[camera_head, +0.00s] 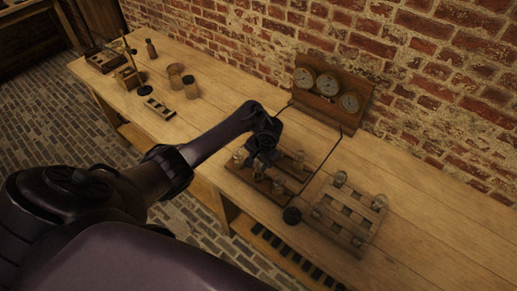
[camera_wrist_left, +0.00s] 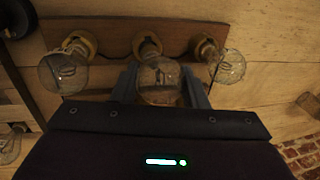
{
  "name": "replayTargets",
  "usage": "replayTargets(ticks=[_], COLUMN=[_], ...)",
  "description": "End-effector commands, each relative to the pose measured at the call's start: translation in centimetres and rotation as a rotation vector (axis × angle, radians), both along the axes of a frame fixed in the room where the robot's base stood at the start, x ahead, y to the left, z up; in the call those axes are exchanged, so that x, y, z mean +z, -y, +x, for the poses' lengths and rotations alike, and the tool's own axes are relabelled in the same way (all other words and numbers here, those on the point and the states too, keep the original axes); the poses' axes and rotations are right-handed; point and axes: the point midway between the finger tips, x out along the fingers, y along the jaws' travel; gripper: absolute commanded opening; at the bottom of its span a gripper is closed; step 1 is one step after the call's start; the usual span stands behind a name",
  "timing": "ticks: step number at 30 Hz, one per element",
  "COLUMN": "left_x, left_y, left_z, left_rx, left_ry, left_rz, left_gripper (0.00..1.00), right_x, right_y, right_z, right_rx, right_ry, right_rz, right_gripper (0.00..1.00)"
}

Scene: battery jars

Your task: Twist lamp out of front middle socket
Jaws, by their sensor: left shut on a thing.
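The wooden lamp board (camera_wrist_left: 113,32) carries a row of three sockets with clear glass lamps in the left wrist view. The middle lamp (camera_wrist_left: 160,80) sits between the fingers of my left gripper (camera_wrist_left: 161,88), which is shut on its glass bulb. Its base is in line with the middle socket (camera_wrist_left: 148,46); I cannot tell whether it is still threaded in. The left lamp (camera_wrist_left: 62,72) and right lamp (camera_wrist_left: 230,66) stand in their sockets. In the head view my left gripper (camera_head: 264,148) covers part of the board. My right gripper is not in view.
A panel with three gauges (camera_head: 329,91) stands against the brick wall. Jars and small wooden items occupy the bench's far left. The bench's right end is clear.

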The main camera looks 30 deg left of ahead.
Motion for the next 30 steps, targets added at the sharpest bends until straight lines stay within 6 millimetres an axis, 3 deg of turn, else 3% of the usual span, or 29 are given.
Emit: replayTargets(ticks=[5, 21, 30], left_x=[0.4, 4.5, 5.0], left_y=[0.0, 0.1, 0.0], left_z=[0.0, 0.0, 0.0], left_rx=[0.001, -0.001, -0.001], left_ry=[0.001, 0.000, 0.000], left_rz=[-0.002, -0.002, 0.000], left_gripper=[0.13, 0.13, 0.13], right_x=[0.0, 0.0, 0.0], right_y=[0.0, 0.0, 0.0], right_z=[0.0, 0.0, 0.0], right_rx=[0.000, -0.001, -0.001], right_ry=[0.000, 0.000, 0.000], right_rz=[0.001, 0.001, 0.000], right_gripper=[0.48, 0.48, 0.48])
